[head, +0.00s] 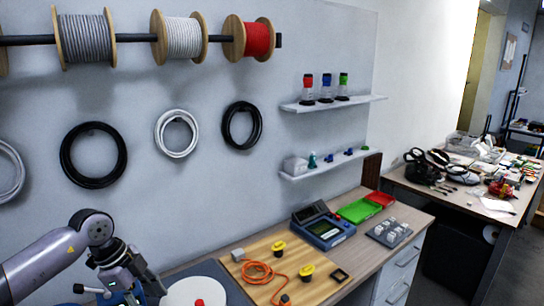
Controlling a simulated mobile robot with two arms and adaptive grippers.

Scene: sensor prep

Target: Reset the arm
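My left arm (45,262) comes in from the lower left and bends down at a grey joint. My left gripper (122,288) hangs below that joint at the bottom edge, to the left of a white round disc (195,291) with a red knob. Its fingertips are partly cut off by the frame, so I cannot tell whether it is open or shut. I see nothing clearly held in it. My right arm and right gripper are not in view.
A wooden board (262,291) with an orange cable (262,272) and yellow-topped parts lies on the workbench. Behind it stand a blue meter (322,226), a green tray (359,211) and a grey block (389,233). Wall shelves (331,103) and cable spools (181,37) are above. A cluttered table (452,197) stands right.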

